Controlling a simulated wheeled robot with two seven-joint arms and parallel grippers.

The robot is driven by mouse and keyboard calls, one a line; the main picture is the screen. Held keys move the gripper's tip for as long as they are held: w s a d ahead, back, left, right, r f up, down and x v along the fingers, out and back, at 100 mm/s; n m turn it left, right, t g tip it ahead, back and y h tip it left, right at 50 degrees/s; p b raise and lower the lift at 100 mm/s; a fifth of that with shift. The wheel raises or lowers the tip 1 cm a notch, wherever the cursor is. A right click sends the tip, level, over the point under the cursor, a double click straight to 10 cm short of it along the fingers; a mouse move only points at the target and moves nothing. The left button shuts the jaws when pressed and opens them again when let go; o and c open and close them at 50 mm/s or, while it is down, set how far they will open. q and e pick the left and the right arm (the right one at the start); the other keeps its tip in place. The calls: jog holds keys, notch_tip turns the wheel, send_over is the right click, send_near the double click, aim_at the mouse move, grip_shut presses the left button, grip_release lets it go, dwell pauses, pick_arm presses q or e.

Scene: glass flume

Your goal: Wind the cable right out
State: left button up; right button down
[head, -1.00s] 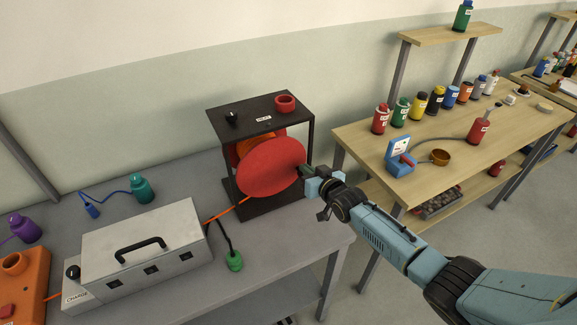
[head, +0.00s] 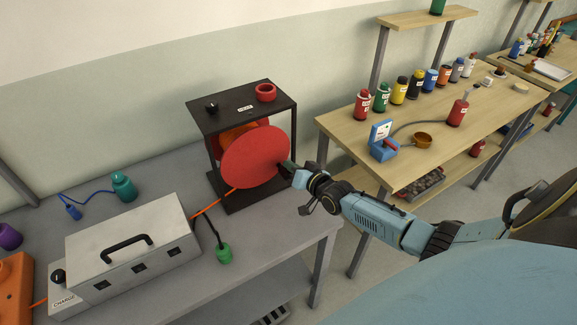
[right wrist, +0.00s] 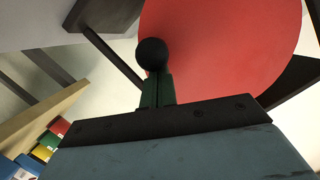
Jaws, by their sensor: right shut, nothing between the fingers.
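The cable reel is a red disc (head: 255,158) in a black frame (head: 191,130). Orange cable (head: 212,204) runs from its lower left to a silver box (head: 130,245). My right gripper (head: 288,168) is at the disc's right edge, its dark fingers shut with nothing between them. In the right wrist view, the shut fingers (right wrist: 157,90) point at a black ball knob (right wrist: 151,53) in front of the red disc (right wrist: 225,50). The knob overlaps the fingertips there; I cannot tell whether they touch. My left gripper is not in view.
A green plug (head: 223,254) on a black lead lies right of the box. A teal bottle (head: 123,187) stands behind the box. The wooden bench (head: 470,125) at right holds bottles, a blue device (head: 382,140) and a copper bowl (head: 423,140). A gap separates the benches.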

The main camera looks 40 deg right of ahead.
jog(key=r+p, duration=0.1)
jog(key=d+r+p, duration=0.1)
jog(key=r, duration=0.1)
jog(key=d+r+p, duration=0.1)
jog(key=shift+r, duration=0.3)
send_near(287, 146)
jog(key=shift+f+p+v, duration=0.2)
jog(key=shift+v, duration=1.05)
jog(key=shift+f+p+v, duration=0.15)
jog(key=shift+f+v, duration=0.05)
jog(key=shift+v, duration=1.1)
jog(key=shift+a, duration=0.25)
